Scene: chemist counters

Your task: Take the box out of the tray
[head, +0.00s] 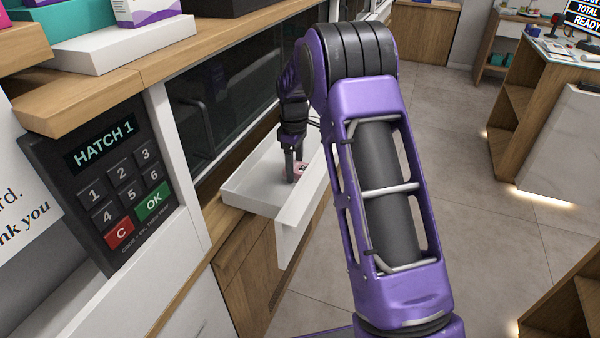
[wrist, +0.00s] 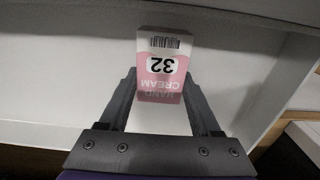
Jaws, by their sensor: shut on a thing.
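A pink and white box (wrist: 164,62) marked "32" and "HAND CREAM" is between the fingers of my gripper (wrist: 160,105) in the wrist view. My gripper is shut on it. In the head view, my gripper (head: 294,172) points down into the white tray (head: 262,197), and a small pink part of the box (head: 302,169) shows beside the fingers. The tray's floor and wall (wrist: 65,75) fill much of the wrist view. I cannot tell whether the box touches the tray floor.
The tray juts out from a wooden counter below a dark glass hatch (head: 225,110). A keypad (head: 105,170) reading "HATCH 1" is at the left. A wooden shelf (head: 110,75) with boxes is above it. Open floor (head: 470,230) lies to the right.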

